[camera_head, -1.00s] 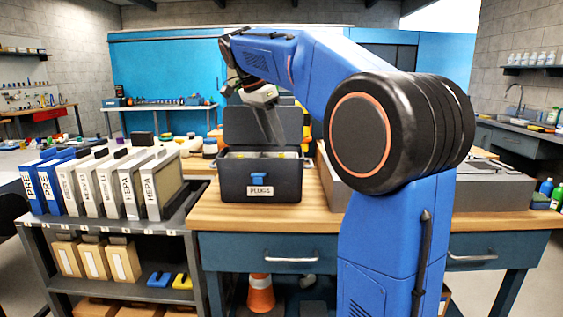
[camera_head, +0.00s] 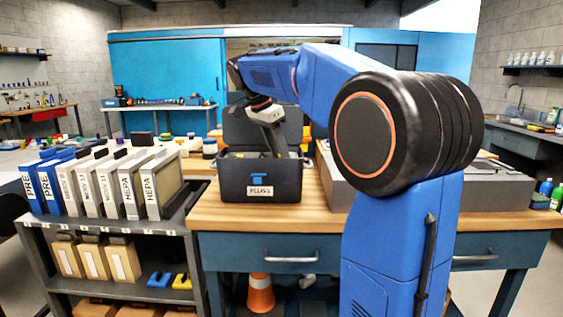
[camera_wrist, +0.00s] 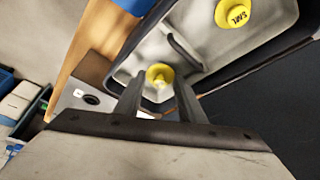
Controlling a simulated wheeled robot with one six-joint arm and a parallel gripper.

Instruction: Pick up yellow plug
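The dark box labelled PLUGS (camera_head: 261,190) stands on the wooden bench with its lid open at the back. In the wrist view, a round yellow plug (camera_wrist: 160,76) lies in the box's grey interior, in line with the gap between my fingertips. A second, larger-looking yellow plug (camera_wrist: 233,13) with dark lettering lies in the box further up and right. My gripper (camera_wrist: 160,88) is open, its two fingers apart on either side of the nearer plug; I cannot tell whether they touch it. In the head view my gripper (camera_head: 274,148) points down into the box, its fingertips hidden by the front wall.
The box's walls and a thin dark bar (camera_wrist: 186,52) inside it are close to my fingers. Filter panels (camera_head: 140,185) stand upright on a cart at the left. A grey case (camera_head: 338,185) is just right of the box. Bare bench top (camera_head: 265,215) lies in front.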

